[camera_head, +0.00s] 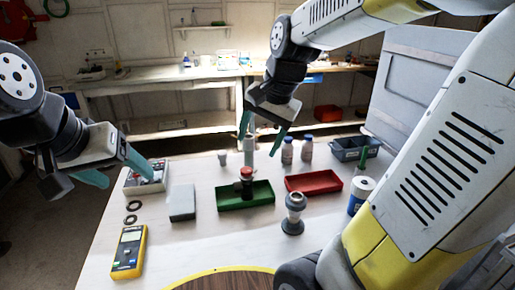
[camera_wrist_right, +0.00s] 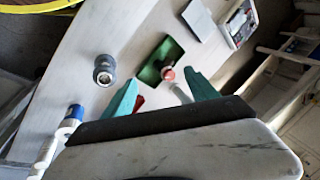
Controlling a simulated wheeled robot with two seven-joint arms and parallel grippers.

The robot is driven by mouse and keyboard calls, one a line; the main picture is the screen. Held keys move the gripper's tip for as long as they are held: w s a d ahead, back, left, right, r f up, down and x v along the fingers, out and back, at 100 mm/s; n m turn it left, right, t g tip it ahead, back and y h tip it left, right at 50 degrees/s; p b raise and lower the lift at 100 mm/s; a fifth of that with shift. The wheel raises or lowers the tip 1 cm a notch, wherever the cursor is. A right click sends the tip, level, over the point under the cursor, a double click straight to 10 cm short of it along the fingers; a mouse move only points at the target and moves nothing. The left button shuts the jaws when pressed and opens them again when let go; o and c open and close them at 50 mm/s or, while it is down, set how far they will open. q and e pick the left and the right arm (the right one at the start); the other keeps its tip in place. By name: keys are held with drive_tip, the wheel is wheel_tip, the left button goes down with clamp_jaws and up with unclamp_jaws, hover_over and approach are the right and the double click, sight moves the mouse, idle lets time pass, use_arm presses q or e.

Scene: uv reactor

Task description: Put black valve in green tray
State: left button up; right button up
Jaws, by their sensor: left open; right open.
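The black valve (camera_head: 247,187), dark with a red top, stands upright in the green tray (camera_head: 228,203), inside its rim. In the right wrist view, the valve's red top (camera_wrist_right: 168,74) shows over the lower edge of the green tray (camera_wrist_right: 173,52). My right gripper (camera_head: 261,140) is open and empty, raised above and behind the valve. In the right wrist view its teal fingers (camera_wrist_right: 162,94) are apart with nothing held between them. My left gripper (camera_head: 114,170) is open and empty at the left, near the white box of parts.
A grey valve (camera_head: 293,215) stands right of the green tray, with a red tray (camera_head: 322,180) behind it. A grey block (camera_head: 182,203), yellow meter (camera_head: 129,252), white box (camera_head: 145,178) and blue-and-white container (camera_head: 360,195) stand around. White bottles (camera_head: 287,151) and a dark bin (camera_head: 352,149) are behind.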

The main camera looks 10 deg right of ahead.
drive_tip(key=s+r+n+t, duration=0.1)
drive_tip(key=s+n+t, duration=0.1)
drive_tip(key=s+n, duration=0.5)
drive_tip(key=shift+s+r+n+t, duration=0.3)
drive_tip(key=shift+s+r, duration=0.05)
drive_tip(key=shift+s, duration=1.05)
